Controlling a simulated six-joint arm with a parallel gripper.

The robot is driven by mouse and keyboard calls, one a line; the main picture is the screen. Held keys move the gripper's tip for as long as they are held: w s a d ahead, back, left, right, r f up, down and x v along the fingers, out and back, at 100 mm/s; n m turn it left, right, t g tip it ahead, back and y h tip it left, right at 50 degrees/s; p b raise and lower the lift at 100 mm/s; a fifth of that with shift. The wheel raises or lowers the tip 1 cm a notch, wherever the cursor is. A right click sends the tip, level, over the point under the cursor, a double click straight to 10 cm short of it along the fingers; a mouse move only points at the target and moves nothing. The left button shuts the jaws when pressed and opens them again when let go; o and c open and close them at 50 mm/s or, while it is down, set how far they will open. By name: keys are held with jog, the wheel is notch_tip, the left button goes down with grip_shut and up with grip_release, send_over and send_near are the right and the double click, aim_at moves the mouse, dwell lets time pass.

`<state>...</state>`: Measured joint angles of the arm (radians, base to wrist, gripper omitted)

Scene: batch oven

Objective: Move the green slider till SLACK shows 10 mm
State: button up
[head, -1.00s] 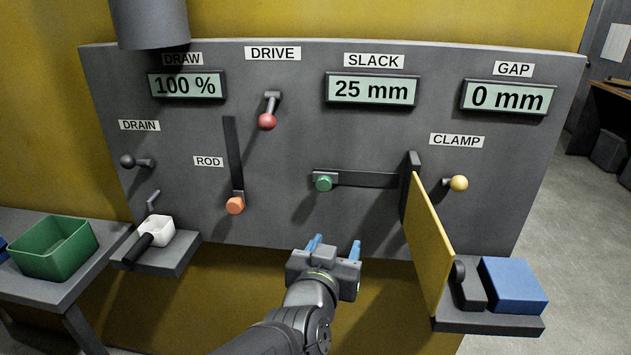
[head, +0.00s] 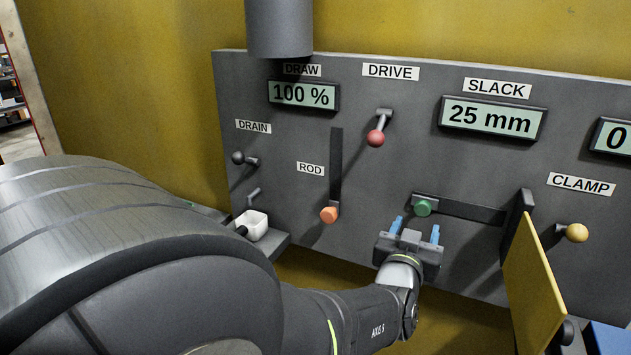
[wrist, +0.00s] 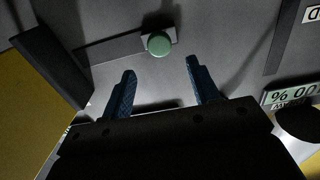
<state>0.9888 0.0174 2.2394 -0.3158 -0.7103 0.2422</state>
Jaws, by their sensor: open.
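The green slider knob (head: 423,207) sits at the left end of its dark horizontal slot (head: 465,211) on the grey panel. The SLACK display (head: 492,118) reads 25 mm. My gripper (head: 415,229) is open and empty, just below the knob in the head view, its blue fingers pointing at the panel. In the wrist view the green knob (wrist: 158,44) lies beyond the fingertips, between the lines of the two fingers (wrist: 161,66), and is not touched.
A yellow plate (head: 533,270) stands out from the panel at the slot's right end. The orange ROD knob (head: 329,214) is left of the slider, the red DRIVE knob (head: 376,138) above, the yellow CLAMP knob (head: 577,233) right. A white cup (head: 252,225) stands on a shelf.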

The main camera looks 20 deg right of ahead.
aim_at(422, 209)
jog(key=x, duration=0.9)
jog(key=shift+w+d, duration=0.1)
jog(key=shift+c, duration=0.2)
grip_shut()
jog(key=s+d, duration=0.5)
jog(key=shift+s+d, duration=0.15)
jog(key=shift+s, duration=0.05)
jog(key=shift+o, duration=0.2)
grip_release()
